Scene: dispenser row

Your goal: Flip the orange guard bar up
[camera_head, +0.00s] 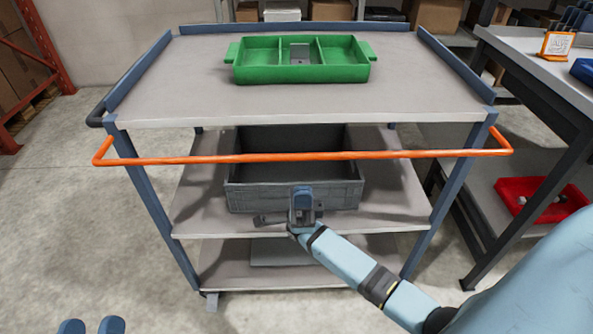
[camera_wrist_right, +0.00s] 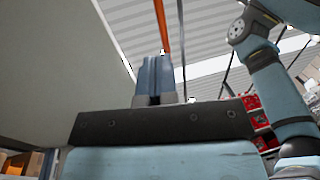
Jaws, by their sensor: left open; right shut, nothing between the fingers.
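The orange guard bar (camera_head: 300,157) runs level across the front of the cart, a little below the top shelf's front edge, with a bent end at each front post. My right gripper (camera_head: 303,194) is shut and empty, below the middle of the bar and apart from it in the head view. In the right wrist view, the closed fingers (camera_wrist_right: 155,66) point up, and part of the orange bar (camera_wrist_right: 162,25) shows just beyond their tips. My left gripper (camera_head: 91,325) is open at the bottom left edge, only its fingertips visible, far from the bar.
The cart's top shelf (camera_head: 200,95) holds a green divided tray (camera_head: 268,75). A grey crate (camera_head: 240,197) stands on the middle shelf behind my right gripper. A workbench (camera_head: 545,75) and a red bin (camera_head: 515,187) are at the right. Floor is free at the left.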

